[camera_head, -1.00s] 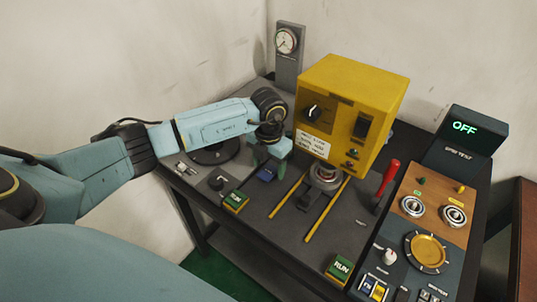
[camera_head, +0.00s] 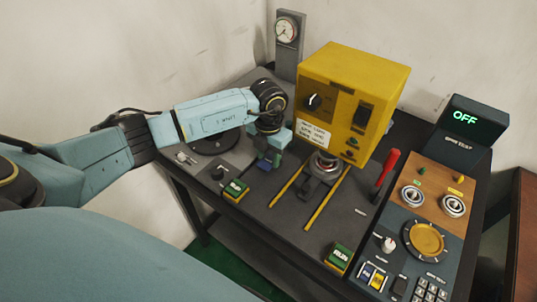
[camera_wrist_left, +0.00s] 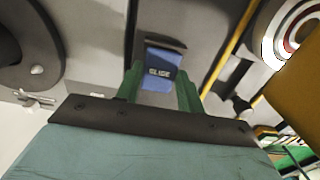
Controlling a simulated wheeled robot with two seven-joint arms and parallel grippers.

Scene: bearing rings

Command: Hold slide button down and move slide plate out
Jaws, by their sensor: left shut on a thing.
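The blue slide button (camera_head: 264,166) is on the dark bench top, left of the yellow machine, and partly hidden by my left gripper in the head view. In the left wrist view, the button (camera_wrist_left: 160,66), marked SLIDE, lies between the two green fingers. My left gripper (camera_head: 270,156) points down at it and is shut on it. The dark slide plate (camera_head: 319,187) lies between two yellow rails, its back part under the machine. A metal ring (camera_head: 325,165) sits on the plate. My right gripper is out of view.
The yellow machine (camera_head: 352,95) stands behind the rails. A red lever (camera_head: 387,170) rises to their right, beside a control panel (camera_head: 440,185) with an OFF display (camera_head: 465,116). A green button (camera_head: 235,188) is left of the rails. The bench front between the rails is clear.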

